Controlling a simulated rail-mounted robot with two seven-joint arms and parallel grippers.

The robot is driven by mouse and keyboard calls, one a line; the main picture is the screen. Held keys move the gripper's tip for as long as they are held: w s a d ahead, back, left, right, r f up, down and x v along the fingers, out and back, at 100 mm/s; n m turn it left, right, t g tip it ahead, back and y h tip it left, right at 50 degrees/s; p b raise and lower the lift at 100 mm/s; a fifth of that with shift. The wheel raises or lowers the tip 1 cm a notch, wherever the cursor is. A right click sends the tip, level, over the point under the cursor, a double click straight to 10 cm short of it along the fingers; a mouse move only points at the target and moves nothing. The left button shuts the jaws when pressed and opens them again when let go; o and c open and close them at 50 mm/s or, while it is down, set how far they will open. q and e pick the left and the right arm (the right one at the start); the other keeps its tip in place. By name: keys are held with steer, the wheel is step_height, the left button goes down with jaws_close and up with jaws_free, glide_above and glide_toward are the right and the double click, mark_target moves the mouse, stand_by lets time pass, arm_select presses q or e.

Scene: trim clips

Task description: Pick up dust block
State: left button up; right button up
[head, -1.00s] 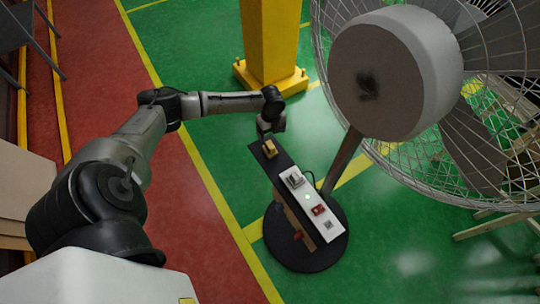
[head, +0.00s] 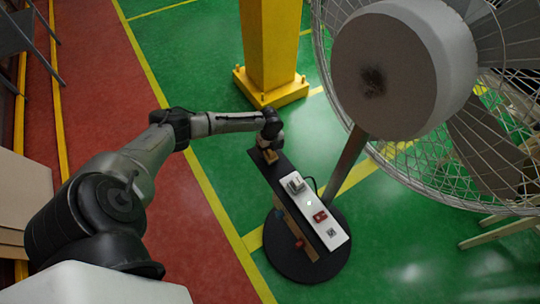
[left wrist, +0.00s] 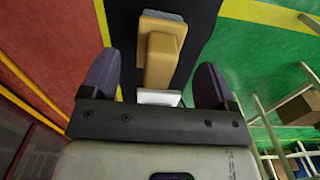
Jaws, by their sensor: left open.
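The tan block (head: 270,157), which looks like the dust block, sits at the far end of the dark strip (head: 283,172) on the stand. In the left wrist view the block (left wrist: 163,50) has a wide top part and a narrower part reaching down between the fingers. My left gripper (head: 268,146) is at the block, partly covering it in the head view. In the left wrist view the gripper (left wrist: 157,80) is open, one purple finger on each side, apart from the block. A small white piece (left wrist: 160,97) lies below the block. My right gripper is not in view.
A white panel (head: 316,211) with a grey switch (head: 295,184) and a red switch (head: 320,217) lies on the stand's near part. A large fan (head: 400,75) stands to the right. A yellow post (head: 270,45) is behind.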

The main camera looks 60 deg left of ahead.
arm_select(q)
step_height(320, 180, down, 4)
steer(key=shift+d+f+b, duration=0.1)
steer(key=shift+f+b, duration=0.05)
steer(key=shift+b, duration=0.65)
steer(key=shift+c, duration=0.3)
steer(key=shift+c, duration=0.7)
steer(key=c, duration=0.8)
steer(key=shift+c, duration=0.2)
